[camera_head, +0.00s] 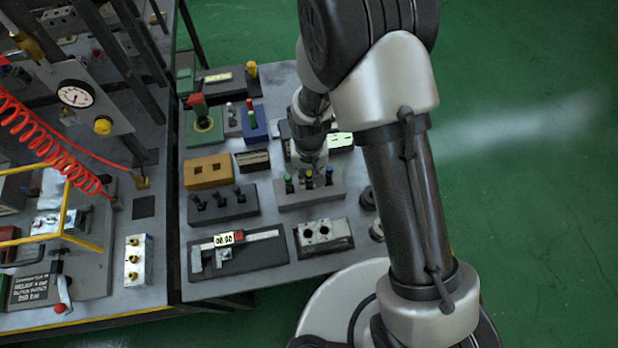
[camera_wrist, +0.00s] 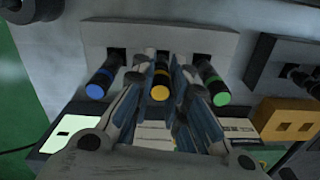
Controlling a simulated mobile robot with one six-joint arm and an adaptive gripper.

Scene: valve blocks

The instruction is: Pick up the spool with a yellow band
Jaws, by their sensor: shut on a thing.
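The spool with a yellow band (camera_wrist: 161,84) is the middle one of three in a grey block (camera_wrist: 105,33); it also shows in the head view (camera_head: 309,175). It appears to stand in its hole, in line with its neighbours. My gripper (camera_wrist: 160,72) is shut on it, one finger on each side. In the head view my gripper (camera_head: 309,155) reaches down just behind the block. Beside the held spool are a blue-banded spool (camera_wrist: 101,80) and a green-banded spool (camera_wrist: 216,87). The fingers partly hide the held spool's sides.
A dark block with several black spools (camera_head: 222,203) stands to the left in the head view. A caliper on a dark tray (camera_head: 270,252) and a block with two round holes (camera_head: 340,243) are in front. An orange block (camera_head: 208,170) lies at the left.

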